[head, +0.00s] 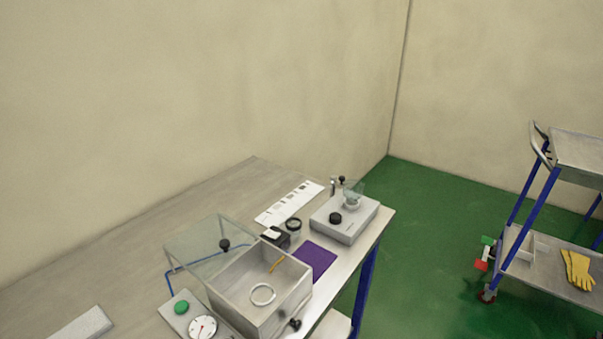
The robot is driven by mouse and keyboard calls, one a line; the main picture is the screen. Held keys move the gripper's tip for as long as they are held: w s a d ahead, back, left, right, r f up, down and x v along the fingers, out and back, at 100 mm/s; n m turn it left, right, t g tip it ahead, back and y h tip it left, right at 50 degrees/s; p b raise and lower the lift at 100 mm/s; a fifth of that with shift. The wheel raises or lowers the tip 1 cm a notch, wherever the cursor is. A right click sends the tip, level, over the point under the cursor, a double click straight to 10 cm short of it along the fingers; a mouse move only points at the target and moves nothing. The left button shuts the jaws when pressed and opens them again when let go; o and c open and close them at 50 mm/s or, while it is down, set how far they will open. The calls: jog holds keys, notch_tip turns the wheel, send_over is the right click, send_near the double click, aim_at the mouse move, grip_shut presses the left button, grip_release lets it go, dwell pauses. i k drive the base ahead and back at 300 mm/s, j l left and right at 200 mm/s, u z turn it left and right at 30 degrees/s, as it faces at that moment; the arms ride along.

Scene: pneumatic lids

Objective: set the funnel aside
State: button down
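A small clear greenish piece (354,188), flared at the top, sits on a pale ring on top of a grey box-shaped unit (347,232) at the table's far right corner. It looks like the funnel, but it is too small to be sure. My gripper is not in view, and nothing is seen touching this piece.
The metal table (130,238) holds an open grey box (285,312) with a raised clear lid (205,245). A purple mat (316,258) lies bare beside it. A white strip (290,203) lies behind. A blue-legged cart (530,255) stands at right.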

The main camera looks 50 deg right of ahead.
aim_at(333, 178)
jog(key=i+l+z, duration=0.1)
jog(key=z, duration=0.95)
jog(key=i+j, duration=0.05)
